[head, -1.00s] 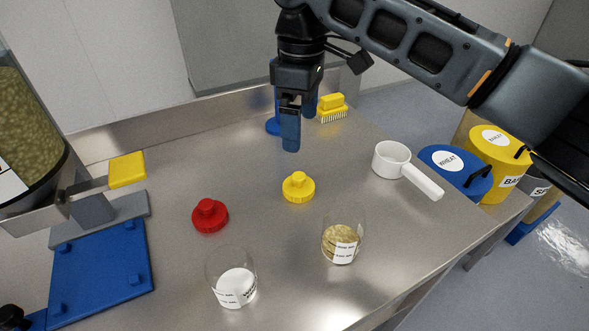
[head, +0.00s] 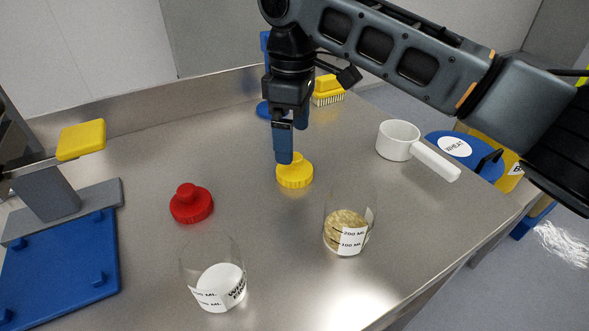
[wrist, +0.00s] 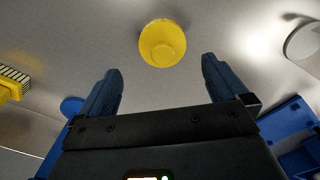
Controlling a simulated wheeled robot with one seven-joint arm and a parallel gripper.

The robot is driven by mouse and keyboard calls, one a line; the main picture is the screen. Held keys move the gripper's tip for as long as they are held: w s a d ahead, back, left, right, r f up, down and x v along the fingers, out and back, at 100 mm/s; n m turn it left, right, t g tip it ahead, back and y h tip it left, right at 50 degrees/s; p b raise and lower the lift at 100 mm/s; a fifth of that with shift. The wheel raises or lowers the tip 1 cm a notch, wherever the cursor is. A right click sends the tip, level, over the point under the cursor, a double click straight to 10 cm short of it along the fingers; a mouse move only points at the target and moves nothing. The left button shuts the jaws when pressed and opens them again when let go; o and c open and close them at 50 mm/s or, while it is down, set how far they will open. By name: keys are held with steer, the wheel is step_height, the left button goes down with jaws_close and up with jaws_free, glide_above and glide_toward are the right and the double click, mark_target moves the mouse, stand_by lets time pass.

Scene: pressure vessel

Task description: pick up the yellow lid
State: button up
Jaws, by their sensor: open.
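The yellow lid (head: 294,174) lies flat on the steel table, its round knob facing up, near the middle of the head view. In the wrist view the yellow lid (wrist: 162,43) shows beyond the fingertips, roughly centred between them. My gripper (head: 290,140) points down just behind and above the lid, and one finger overlaps the lid's far edge in the head view. In the wrist view my gripper (wrist: 160,80) has its two blue fingers spread wide with nothing between them. Contact with the lid does not show.
A red lid (head: 191,204) lies to the left. A clear beaker with grain (head: 346,235) and one with white contents (head: 219,287) stand in front. A white scoop (head: 400,140) lies right and a yellow brush (head: 328,90) behind. A blue board (head: 62,268) is at left.

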mark_target(295, 156)
steer(key=f, duration=0.6)
steer(key=shift+s+d+f+p, duration=0.2)
steer(key=shift+s+f+p, duration=0.05)
steer(key=shift+p, duration=0.1)
steer(key=shift+c, duration=0.3)
steer(key=c, duration=0.9)
